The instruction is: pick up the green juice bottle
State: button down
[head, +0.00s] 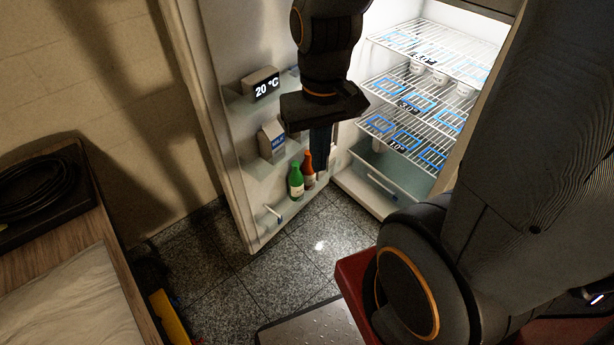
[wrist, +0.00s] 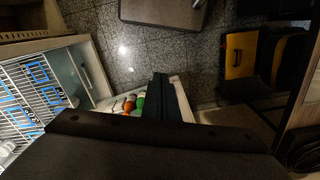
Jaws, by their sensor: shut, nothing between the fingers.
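The green juice bottle (head: 296,183) stands upright on the lowest shelf of the open fridge door, next to a red-orange bottle (head: 308,171). Its top also shows in the wrist view (wrist: 140,103), just left of the fingers and partly hidden by my gripper. My gripper (head: 320,172) hangs fingers down by the door, right of the bottles in the head view. Its fingers (wrist: 161,78) are shut together and empty. I cannot tell the exact gap between fingers and bottle.
A milk carton (head: 271,140) stands on the middle door shelf, below a box reading 20 °C (head: 262,86). Fridge wire shelves (head: 405,106) with blue squares and white cups are at right. A wooden counter (head: 50,270) is at left. Tiled floor (head: 250,295) lies in front.

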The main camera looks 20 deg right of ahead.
aim_at(295, 178)
jog(key=u, duration=3.05)
jog(key=k, duration=1)
jog(key=z, duration=1.9)
